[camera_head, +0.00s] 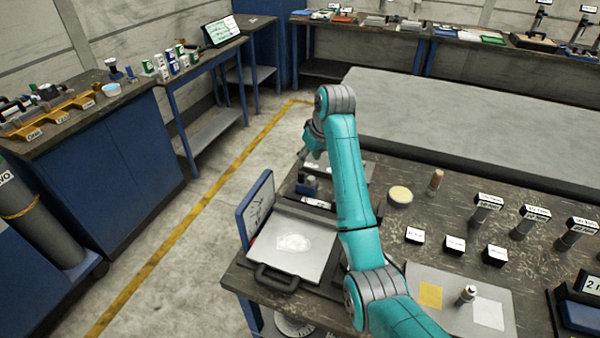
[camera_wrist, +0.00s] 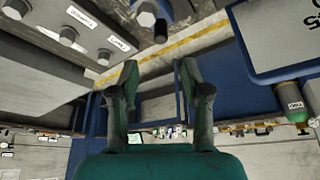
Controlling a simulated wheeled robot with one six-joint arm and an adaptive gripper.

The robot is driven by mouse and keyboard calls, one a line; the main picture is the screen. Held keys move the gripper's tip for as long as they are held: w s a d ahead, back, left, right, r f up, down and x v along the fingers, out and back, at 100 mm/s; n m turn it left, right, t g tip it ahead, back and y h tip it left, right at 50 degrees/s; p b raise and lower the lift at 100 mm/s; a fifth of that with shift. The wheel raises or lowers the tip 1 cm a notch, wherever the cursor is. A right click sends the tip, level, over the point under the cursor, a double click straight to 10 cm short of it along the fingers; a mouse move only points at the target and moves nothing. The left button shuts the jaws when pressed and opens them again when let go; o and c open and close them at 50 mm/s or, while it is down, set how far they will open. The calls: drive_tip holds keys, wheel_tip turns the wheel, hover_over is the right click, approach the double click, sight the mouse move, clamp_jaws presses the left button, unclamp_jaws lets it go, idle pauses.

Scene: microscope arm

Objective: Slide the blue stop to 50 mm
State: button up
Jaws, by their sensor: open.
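My gripper (camera_wrist: 158,75) is open and empty in the wrist view, its two dark teal fingers apart. In the head view my gripper (camera_head: 312,152) is partly hidden behind my arm, above the far left part of the near bench. A small dark-blue block (camera_head: 308,186) stands on the bench just below it. It may be the blue stop, but it is too small to be sure. I cannot read a scale beside it. In the wrist view a grey device with knobs (camera_wrist: 68,36) and white labels is at the upper left, apart from the fingers.
A blue-edged panel (camera_head: 256,208) stands upright beside a light plate with a black handle (camera_head: 276,280). Open floor (camera_head: 190,255) lies left of the bench.

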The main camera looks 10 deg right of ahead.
sight(302, 173)
drive_tip(key=x, duration=1)
drive_tip(key=shift+a+f, duration=0.1)
drive_tip(key=shift+f, duration=0.3)
clamp_jaws()
